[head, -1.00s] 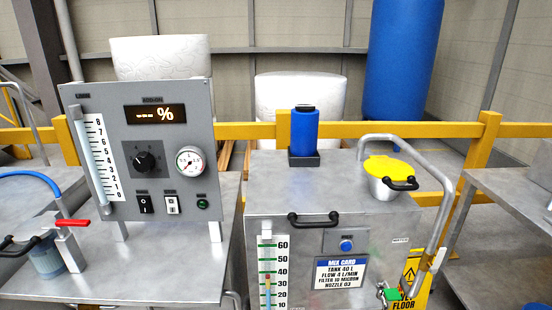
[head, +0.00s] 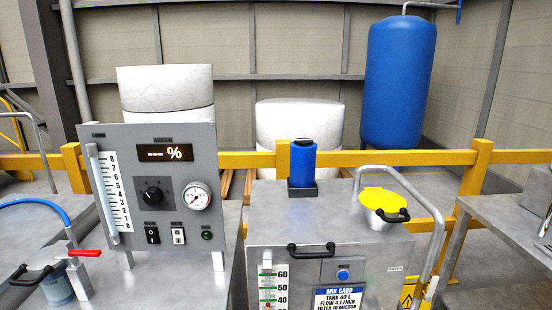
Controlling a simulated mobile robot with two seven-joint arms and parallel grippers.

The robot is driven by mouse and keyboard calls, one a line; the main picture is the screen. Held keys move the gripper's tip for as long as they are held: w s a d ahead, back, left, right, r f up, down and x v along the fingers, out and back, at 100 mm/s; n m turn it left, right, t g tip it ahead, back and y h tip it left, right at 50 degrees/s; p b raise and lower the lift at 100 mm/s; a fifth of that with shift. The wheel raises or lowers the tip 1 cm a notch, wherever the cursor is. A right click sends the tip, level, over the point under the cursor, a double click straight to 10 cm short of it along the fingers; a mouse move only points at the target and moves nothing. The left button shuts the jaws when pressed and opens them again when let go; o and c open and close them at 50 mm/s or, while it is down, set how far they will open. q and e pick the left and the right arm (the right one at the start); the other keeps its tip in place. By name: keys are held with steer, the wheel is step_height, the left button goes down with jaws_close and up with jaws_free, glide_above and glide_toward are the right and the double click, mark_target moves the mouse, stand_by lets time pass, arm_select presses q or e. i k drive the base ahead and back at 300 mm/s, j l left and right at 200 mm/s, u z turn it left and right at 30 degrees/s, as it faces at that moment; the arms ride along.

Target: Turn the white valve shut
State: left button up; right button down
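I see no white valve in the head view. A valve with a red lever (head: 85,254) stands at the lower left, on a metal post beside a clear filter bowl (head: 57,287) with a blue hose (head: 40,204). The lever lies roughly level, pointing right. A steel tank cabinet (head: 340,225) stands in the middle, with a level scale (head: 267,285) and a mix card (head: 340,298) cut off by the lower edge. Neither of my grippers is in view.
A grey control panel (head: 160,222) with a dial and gauge stands on the left bench. A blue bottle (head: 303,163) and a yellow-lidded funnel (head: 382,198) are on the cabinet. A bent steel rail (head: 437,225) flanks its right side. A yellow barrier (head: 350,157) runs behind.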

mark_target(433, 287)
steer(key=i+l+z, duration=0.3)
steer(key=z, duration=0.15)
steer(key=i+l+z, duration=0.3)
steer(key=z, duration=0.2)
steer(key=i, duration=0.05)
